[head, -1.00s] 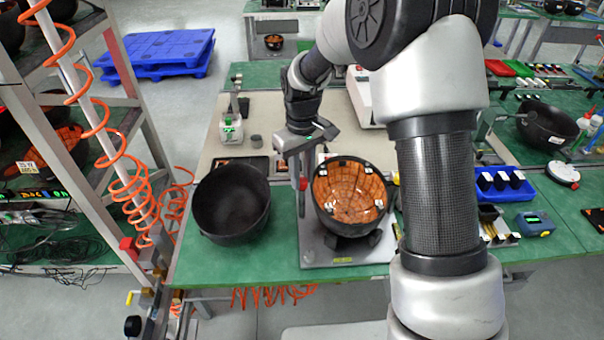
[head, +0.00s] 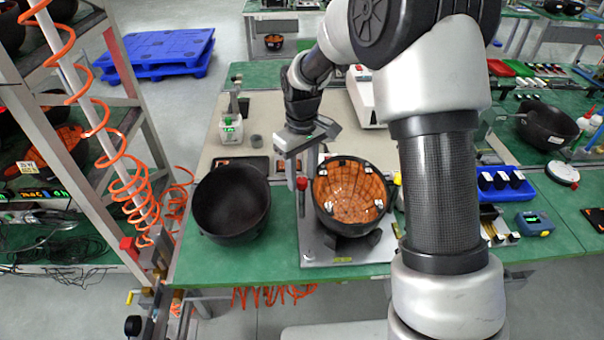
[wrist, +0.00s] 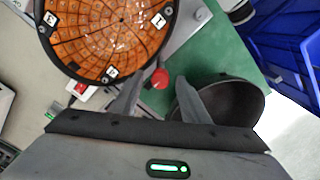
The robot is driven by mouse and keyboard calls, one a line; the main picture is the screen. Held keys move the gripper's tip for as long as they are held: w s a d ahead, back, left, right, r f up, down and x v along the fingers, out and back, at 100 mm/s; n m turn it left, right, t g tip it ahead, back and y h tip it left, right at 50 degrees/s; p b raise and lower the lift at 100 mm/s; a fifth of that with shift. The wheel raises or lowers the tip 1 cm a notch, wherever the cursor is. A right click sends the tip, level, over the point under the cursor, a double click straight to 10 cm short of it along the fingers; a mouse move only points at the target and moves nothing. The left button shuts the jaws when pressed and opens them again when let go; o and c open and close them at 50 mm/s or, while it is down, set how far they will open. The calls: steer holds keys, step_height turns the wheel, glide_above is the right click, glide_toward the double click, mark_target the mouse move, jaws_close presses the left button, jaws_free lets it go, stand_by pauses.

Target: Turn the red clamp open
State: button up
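The red clamp (head: 302,184) is a small upright red piece at the left edge of the metal fixture plate, beside the orange-lined dark shell (head: 350,194). In the wrist view its round red top (wrist: 160,78) shows between my two fingertips, with clear space on both sides. My gripper (head: 296,178) points down just at the clamp's left and far side. It is open and empty. The shell also shows at the upper left of the wrist view (wrist: 110,30). The clamp's lower part is hard to make out.
An empty black bowl (head: 231,203) stands close to the left of the fixture; it shows at the wrist view's right (wrist: 235,103). Bare green table (head: 284,222) separates bowl and fixture.

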mark_target(302, 180)
step_height(302, 180, up, 17)
steer(key=shift+r+p, duration=0.2)
steer(key=shift+p, duration=0.2)
stand_by(0.4)
